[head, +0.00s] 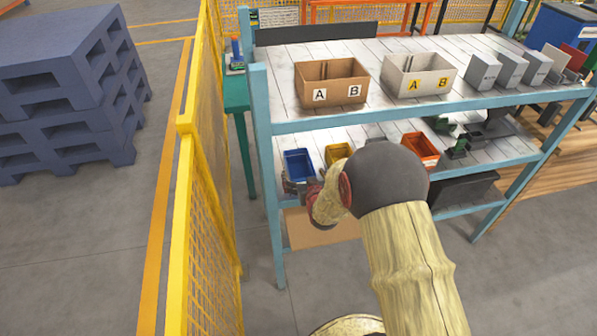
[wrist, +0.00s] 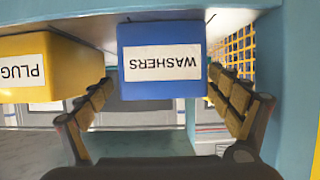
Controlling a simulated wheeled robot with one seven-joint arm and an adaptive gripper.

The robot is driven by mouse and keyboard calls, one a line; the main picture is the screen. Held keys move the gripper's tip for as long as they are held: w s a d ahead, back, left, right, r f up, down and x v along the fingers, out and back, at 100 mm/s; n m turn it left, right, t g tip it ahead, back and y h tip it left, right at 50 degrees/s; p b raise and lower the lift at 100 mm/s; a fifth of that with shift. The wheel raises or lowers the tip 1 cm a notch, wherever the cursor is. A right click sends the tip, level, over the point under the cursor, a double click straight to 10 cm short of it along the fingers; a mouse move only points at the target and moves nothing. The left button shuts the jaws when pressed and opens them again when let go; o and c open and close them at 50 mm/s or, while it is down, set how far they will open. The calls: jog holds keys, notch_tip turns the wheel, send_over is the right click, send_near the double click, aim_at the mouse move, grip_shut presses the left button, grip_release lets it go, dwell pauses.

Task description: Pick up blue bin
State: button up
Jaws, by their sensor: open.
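The blue bin (head: 299,163) stands at the left end of the lower shelf (head: 470,175) in the head view. In the wrist view the blue bin (wrist: 163,88) shows its front with a white WASHERS label, upside down. My gripper (head: 299,189) is at the bin's front in the head view, partly hidden by my wrist. In the wrist view my gripper (wrist: 160,82) is open, with one finger towards each side of the bin. I cannot tell if the fingers touch it.
A yellow bin (head: 338,152) labelled PLUG stands close beside the blue bin; it also shows in the wrist view (wrist: 60,91). An orange bin (head: 421,149) is farther right. A blue shelf post (head: 267,150) stands close on the left. The upper shelf (head: 385,104) is above, holding A/B boxes.

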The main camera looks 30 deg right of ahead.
aim_at(299, 176)
jog(key=b+x, duration=0.2)
jog(key=x, duration=0.2)
jog(key=shift+w+a+f, duration=0.1)
jog(key=shift+w+f, duration=0.1)
jog(key=shift+w, duration=0.5)
jog(key=c, duration=0.3)
jog(key=c, duration=1)
jog(key=shift+o, duration=0.2)
